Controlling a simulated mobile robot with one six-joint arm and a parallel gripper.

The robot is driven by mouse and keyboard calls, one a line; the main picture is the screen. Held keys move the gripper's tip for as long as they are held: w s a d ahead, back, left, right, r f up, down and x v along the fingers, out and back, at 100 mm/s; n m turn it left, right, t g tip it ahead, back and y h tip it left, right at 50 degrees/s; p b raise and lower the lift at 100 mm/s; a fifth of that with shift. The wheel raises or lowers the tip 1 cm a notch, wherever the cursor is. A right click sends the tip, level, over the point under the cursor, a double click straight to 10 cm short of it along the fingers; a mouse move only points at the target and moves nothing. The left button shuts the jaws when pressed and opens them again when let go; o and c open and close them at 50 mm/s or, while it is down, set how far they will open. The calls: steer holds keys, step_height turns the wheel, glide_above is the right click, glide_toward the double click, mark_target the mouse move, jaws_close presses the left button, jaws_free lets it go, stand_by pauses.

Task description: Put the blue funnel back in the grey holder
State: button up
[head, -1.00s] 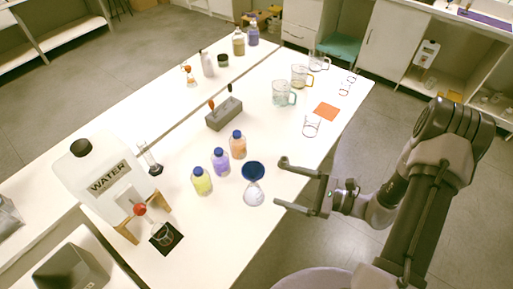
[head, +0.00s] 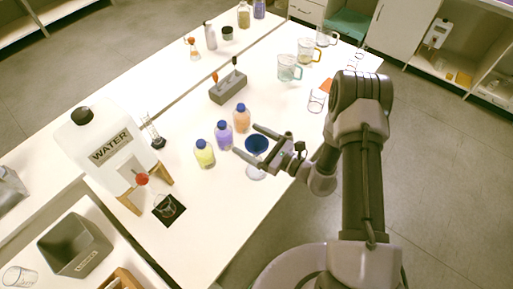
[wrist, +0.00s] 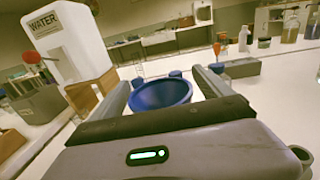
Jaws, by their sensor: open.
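The blue funnel (head: 257,144) sits mouth-up in the top of a clear flask (head: 255,171) on the white bench. It also shows in the wrist view (wrist: 160,95), between my two fingers. My gripper (head: 248,140) is open, with its fingers reaching either side of the funnel; I cannot tell whether they touch it. A grey block-shaped holder (head: 229,89) stands farther back on the bench, with an orange-topped and a dark-topped tool standing in it. It also shows in the wrist view (wrist: 243,69).
Yellow (head: 204,154), purple (head: 224,135) and orange (head: 241,118) bottles with blue caps stand close left of the funnel. A water container (head: 112,150) stands farther left. Glass mugs (head: 289,69) stand at the back right. A grey bin (head: 75,245) is at lower left.

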steer(key=shift+w+a, duration=0.2)
steer(key=shift+a, duration=0.15)
steer(key=shift+d, duration=0.1)
steer(key=c, duration=1.4)
steer(key=shift+r, duration=0.1)
